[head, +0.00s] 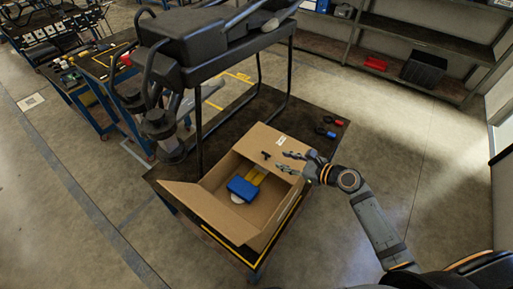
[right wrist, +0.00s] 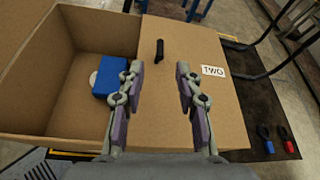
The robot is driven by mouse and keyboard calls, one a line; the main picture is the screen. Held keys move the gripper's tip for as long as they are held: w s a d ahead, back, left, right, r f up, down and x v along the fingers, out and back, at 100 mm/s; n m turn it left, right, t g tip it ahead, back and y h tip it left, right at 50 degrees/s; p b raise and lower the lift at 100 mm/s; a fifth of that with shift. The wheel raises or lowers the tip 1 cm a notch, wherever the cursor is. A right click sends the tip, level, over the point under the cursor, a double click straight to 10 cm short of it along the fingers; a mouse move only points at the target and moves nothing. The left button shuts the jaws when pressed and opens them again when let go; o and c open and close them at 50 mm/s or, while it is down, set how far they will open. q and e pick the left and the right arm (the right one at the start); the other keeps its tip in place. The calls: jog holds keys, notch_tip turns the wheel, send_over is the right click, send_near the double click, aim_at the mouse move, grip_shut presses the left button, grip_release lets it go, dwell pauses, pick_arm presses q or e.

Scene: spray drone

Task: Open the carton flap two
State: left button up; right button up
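An open-topped brown carton (head: 216,209) stands on the dark table. Flap two (head: 294,147), marked by a white "TWO" label (right wrist: 214,71), lies over the carton's right part in the right wrist view (right wrist: 200,40). A small black handle (right wrist: 159,49) stands on this flap; it also shows in the head view (head: 266,155). My right gripper (head: 284,162) is open and empty above the flap. Its fingers (right wrist: 159,68) are spread to either side of the handle's line, with the handle beyond the tips. My left gripper is not in view.
A blue box (head: 242,189) lies inside the carton. Another flap (head: 185,194) sticks outward at the carton's left. A large black machine (head: 200,45) stands behind it. Red and blue-handled tools (head: 330,128) lie on the table to the right.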

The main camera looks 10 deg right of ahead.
aim_at(269, 155)
jog(key=shift+w+a, duration=0.1)
jog(key=p+x, duration=0.1)
jog(key=x, duration=0.2)
jog(key=shift+w+a, duration=0.1)
jog(key=x, duration=0.4)
jog(key=shift+p+x, duration=0.3)
jog(key=shift+x, duration=0.7)
jog(key=shift+f, duration=0.15)
jog(key=shift+c, duration=0.3)
jog(key=c, duration=0.5)
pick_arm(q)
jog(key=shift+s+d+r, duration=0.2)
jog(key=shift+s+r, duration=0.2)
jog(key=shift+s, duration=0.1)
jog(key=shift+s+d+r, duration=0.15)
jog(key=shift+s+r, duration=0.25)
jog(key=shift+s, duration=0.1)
pick_arm(e)
grip_shut()
